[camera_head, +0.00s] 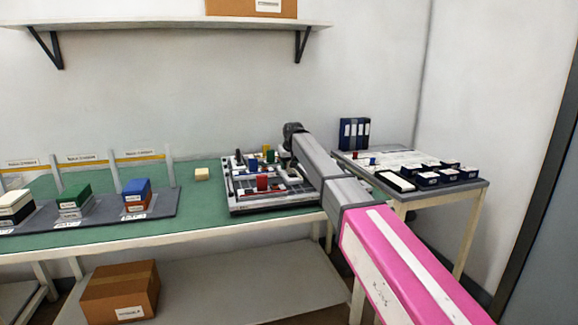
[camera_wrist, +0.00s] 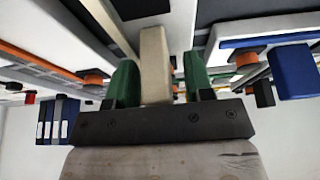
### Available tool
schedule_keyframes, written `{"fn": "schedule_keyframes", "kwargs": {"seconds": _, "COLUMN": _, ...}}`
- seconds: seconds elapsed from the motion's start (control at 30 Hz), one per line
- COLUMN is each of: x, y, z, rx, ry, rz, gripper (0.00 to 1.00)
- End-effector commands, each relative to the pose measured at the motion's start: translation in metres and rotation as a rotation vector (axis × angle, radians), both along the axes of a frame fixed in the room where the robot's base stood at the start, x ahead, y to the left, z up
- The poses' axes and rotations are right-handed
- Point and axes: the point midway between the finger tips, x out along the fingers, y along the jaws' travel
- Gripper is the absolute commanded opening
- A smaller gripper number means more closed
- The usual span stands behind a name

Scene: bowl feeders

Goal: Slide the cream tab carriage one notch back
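In the wrist view a cream tab (camera_wrist: 155,62) stands between the two green fingertips of my gripper (camera_wrist: 158,82). A gap shows between the tab and the right fingertip; the left fingertip is very close to it, and I cannot tell if it touches. My gripper looks open around the tab. In the head view my gripper (camera_head: 290,150) is over the right back part of the board of sliders (camera_head: 240,208) on the green bench. Its fingertips and the tab's notches are hidden there by my arm.
On the board stand a red block (camera_head: 262,183) and other small coloured parts; a blue block (camera_wrist: 291,72) is at right in the wrist view. A side table (camera_head: 440,197) holds dark boxes.

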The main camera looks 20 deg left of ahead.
Motion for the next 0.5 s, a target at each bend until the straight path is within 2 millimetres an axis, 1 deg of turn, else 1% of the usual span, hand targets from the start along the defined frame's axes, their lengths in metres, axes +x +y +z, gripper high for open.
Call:
{"fn": "schedule_keyframes", "kwargs": {"seconds": 0.3, "x": -0.001, "y": -0.001, "z": 0.003, "rx": 0.001, "ry": -0.001, "rz": 0.000, "gripper": 0.47}}
{"fn": "schedule_keyframes", "kwargs": {"seconds": 0.37, "x": -0.003, "y": -0.002, "z": 0.008, "rx": 0.001, "ry": -0.002, "rz": 0.000, "gripper": 0.47}}
{"fn": "schedule_keyframes", "kwargs": {"seconds": 0.5, "x": -0.010, "y": -0.006, "z": 0.027, "rx": 0.002, "ry": -0.003, "rz": 0.000, "gripper": 0.47}}
